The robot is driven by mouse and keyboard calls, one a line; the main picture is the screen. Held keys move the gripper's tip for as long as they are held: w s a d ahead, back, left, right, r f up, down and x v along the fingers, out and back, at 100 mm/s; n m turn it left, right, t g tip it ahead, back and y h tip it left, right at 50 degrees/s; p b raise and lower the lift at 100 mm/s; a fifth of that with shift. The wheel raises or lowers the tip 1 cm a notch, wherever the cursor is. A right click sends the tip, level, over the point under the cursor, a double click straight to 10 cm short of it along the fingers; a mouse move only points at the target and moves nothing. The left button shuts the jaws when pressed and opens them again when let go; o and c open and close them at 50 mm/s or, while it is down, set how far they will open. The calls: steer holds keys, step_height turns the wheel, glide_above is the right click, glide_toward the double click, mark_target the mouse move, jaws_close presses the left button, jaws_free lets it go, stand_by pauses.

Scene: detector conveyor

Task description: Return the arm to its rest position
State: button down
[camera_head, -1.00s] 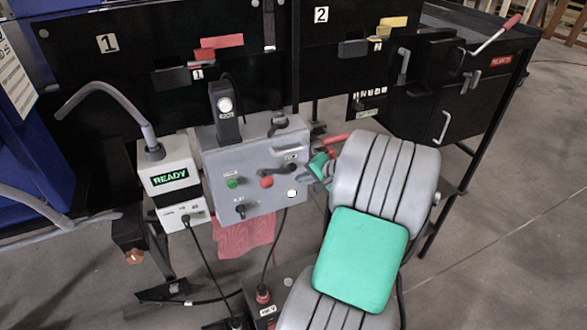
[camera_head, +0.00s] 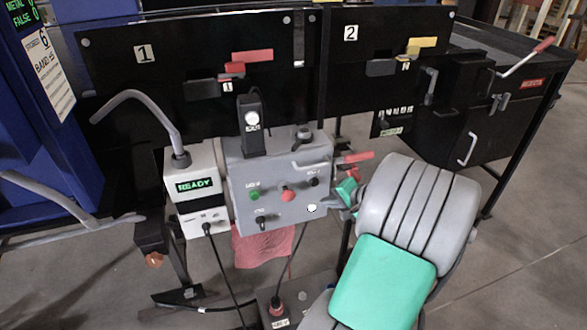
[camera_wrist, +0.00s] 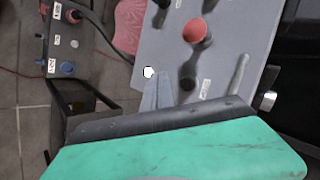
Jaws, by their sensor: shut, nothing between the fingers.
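My arm (camera_head: 418,215) is grey and segmented, with a green pad, and stands bent at the right of the grey control box (camera_head: 240,180). My gripper (camera_head: 336,206) is at the box's lower right edge, close to a white round spot on its front. In the wrist view, my gripper (camera_wrist: 156,85) shows as shut grey fingers with nothing held, pointing toward the box face. A green and black part of my wrist fills the bottom there. I cannot tell whether the fingertips touch the box.
A red button (camera_head: 288,195) and a green button (camera_head: 254,195) sit on the box. A white unit (camera_head: 195,190) reading READY stands left of it. Black panels with red (camera_head: 252,57) and yellow (camera_head: 422,43) handles are behind. Open floor (camera_head: 530,240) lies at the right.

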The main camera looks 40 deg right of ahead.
steer(key=s+a+f+n+g+y, duration=0.1)
steer(key=s+a+f+n+g, duration=0.3)
steer(key=s+f, duration=0.5)
steer(key=s+a+r+g, duration=0.1)
steer(key=s+a+g, duration=0.35)
steer(key=s, duration=0.55)
steer(key=w+a+r+n+t+h+p, duration=0.1)
steer(key=w+a+r+n, duration=0.4)
steer(key=a+r, duration=0.3)
steer(key=w+a+r+n+t+h+p, duration=0.1)
steer(key=w+a+r+n+p, duration=0.1)
steer(key=w+a+r+n, duration=0.3)
steer(key=a+r, duration=0.4)
steer(key=a, duration=0.5)
steer(key=shift+w+a, duration=0.25)
steer(key=shift+a, duration=0.05)
